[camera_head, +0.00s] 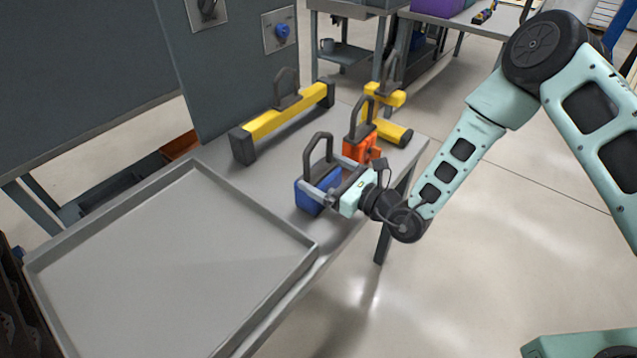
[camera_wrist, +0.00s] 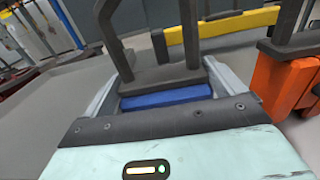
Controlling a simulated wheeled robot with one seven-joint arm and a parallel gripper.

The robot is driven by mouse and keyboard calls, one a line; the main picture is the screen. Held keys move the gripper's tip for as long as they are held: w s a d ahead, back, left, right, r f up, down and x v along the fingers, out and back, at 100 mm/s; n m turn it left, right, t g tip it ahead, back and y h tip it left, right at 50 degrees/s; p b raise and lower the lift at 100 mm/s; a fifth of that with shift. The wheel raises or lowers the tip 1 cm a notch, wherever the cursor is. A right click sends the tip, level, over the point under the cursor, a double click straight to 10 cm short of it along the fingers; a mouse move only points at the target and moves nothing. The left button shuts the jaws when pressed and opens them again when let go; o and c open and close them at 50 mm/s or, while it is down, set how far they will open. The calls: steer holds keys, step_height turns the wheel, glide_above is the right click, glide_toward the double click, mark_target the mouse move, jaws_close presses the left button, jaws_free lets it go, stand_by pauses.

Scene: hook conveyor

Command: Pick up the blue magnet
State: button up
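The blue magnet (camera_head: 309,199) is a blue block with a tall dark loop handle, upright on the grey table near its right edge. My gripper (camera_head: 318,174) is at it from the right, with one finger on each side. In the wrist view, the block's blue top (camera_wrist: 166,98) and the handle (camera_wrist: 160,75) lie between the grey fingers (camera_wrist: 163,70). The fingers are very close to its sides; whether they press on it cannot be made out. My gripper hides part of the block.
An orange magnet (camera_head: 358,148) stands just behind the blue one. Yellow magnets with dark handles stand farther back, a long one (camera_head: 285,113) and another (camera_head: 388,128). A large, empty grey tray (camera_head: 170,265) fills the front left. A dark panel (camera_head: 230,65) rises behind.

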mark_target(321, 134)
steer(key=c, duration=1)
steer(key=shift+r, duration=0.15)
steer(key=shift+c, duration=0.7)
steer(key=shift+r, duration=5)
